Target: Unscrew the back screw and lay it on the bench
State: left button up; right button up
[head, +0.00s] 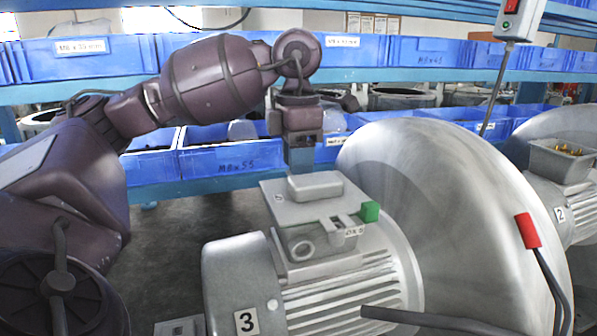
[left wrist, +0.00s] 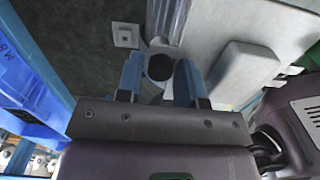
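The blower marked 3 (head: 330,290) stands on the bench in the head view, with a grey terminal box (head: 320,205) on top. My left gripper (head: 301,160) points down at the back of this box. In the left wrist view its two blue fingers (left wrist: 158,75) are apart. A dark round head (left wrist: 159,67), which looks like the back screw, shows between them. A narrow gap seems to show beside it, though contact is hard to judge. In the head view the screw is hidden behind the box and gripper. My right gripper is not in view.
A large silver blower housing (head: 450,200) stands right of the box. Blue bins (head: 235,165) line the shelf behind.

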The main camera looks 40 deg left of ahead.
pick_arm(q)
jog(key=m, duration=0.3)
jog(key=shift+b, duration=0.3)
jog(key=shift+m, duration=1)
jog(key=m+b, duration=0.2)
jog(key=m, duration=0.4)
jog(key=m+b, duration=0.1)
jog(key=m, duration=0.3)
jog(key=shift+m, duration=1.3)
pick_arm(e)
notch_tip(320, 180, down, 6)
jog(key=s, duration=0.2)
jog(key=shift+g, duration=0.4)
